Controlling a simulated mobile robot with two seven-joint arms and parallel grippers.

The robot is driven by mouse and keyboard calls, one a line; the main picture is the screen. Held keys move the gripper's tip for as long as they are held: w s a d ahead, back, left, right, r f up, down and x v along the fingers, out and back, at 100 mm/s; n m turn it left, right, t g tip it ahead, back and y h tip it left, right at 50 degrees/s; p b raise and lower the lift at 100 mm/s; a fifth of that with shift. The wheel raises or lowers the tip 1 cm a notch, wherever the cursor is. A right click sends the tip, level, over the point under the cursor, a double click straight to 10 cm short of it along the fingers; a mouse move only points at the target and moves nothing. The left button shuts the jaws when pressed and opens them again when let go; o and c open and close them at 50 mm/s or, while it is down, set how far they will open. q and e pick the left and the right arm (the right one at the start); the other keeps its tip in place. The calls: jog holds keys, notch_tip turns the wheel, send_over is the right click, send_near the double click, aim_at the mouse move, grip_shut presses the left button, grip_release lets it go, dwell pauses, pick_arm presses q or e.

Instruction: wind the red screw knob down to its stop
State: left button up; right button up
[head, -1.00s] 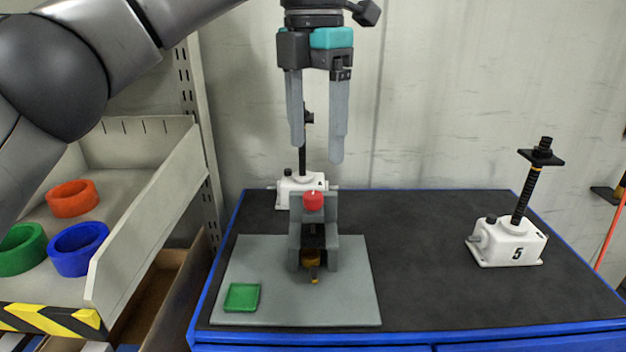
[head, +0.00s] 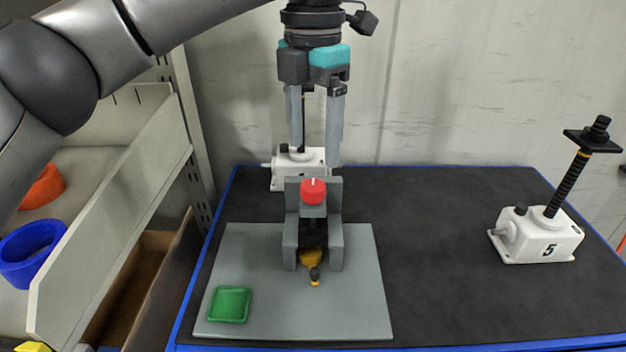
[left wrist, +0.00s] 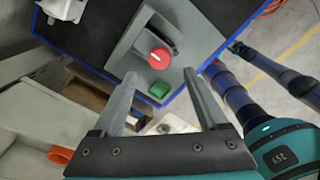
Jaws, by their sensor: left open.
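The red screw knob (head: 313,191) sits on top of a grey fixture (head: 334,238) on a grey base plate (head: 355,290). A white mark shows on the knob. A brass-coloured part with a dark tip (head: 312,262) shows at the fixture's front. My left gripper (head: 314,155) points down above the knob, open and empty, its fingertips apart from it. In the left wrist view, the knob (left wrist: 159,58) lies beyond and between the two spread fingers (left wrist: 160,92).
A green square tray (head: 229,305) lies on the plate's front left. A white screw jack marked 5 (head: 540,240) stands at right, another (head: 290,172) behind the fixture. The dark tabletop between is clear.

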aim_at(313, 185)
pick_arm(q)
notch_tip(313, 185, down, 7)
jog(key=shift+f, duration=0.15)
grip_shut()
dwell(0.7)
